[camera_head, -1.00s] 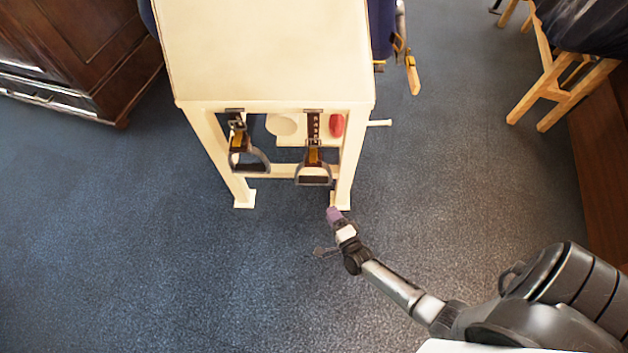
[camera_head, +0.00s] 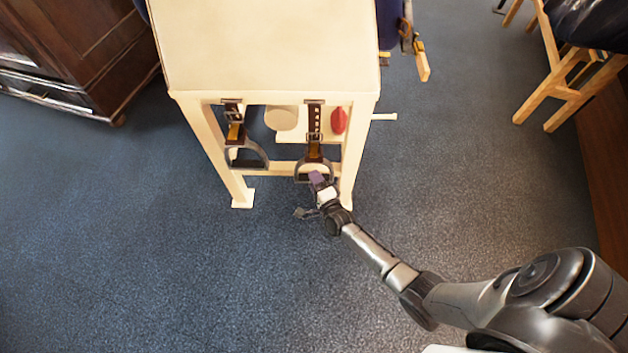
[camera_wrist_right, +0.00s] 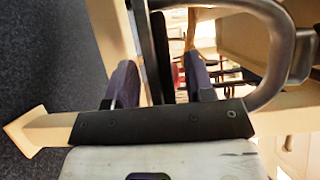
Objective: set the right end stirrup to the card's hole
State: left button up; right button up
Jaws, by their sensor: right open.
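The right end stirrup (camera_head: 328,165) is a grey metal arch with a dark tread, hanging from a dark strap (camera_head: 314,122) with a row of holes. The strap hangs from the front of a cream stand. My right gripper (camera_head: 317,178), with purple fingertips, is at the stirrup's lower part and partly hides it. In the right wrist view the stirrup's curved metal (camera_wrist_right: 285,55) shows close up. The open fingers (camera_wrist_right: 160,80) stand apart, with a dark bar between them; I cannot tell whether they touch it. I cannot make out a card. My left gripper is out of view.
A second stirrup (camera_head: 245,155) hangs at left on the cream stand (camera_head: 265,50). A red oval object (camera_head: 339,120) and a peg (camera_head: 384,117) are right of the strap. A dark cabinet (camera_head: 70,50) and a wooden trestle (camera_head: 560,90) stand aside. The floor in front is clear.

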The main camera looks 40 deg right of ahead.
jog(key=shift+w, duration=0.45)
jog(key=shift+d, duration=0.1)
jog(key=shift+c, duration=0.3)
grip_shut()
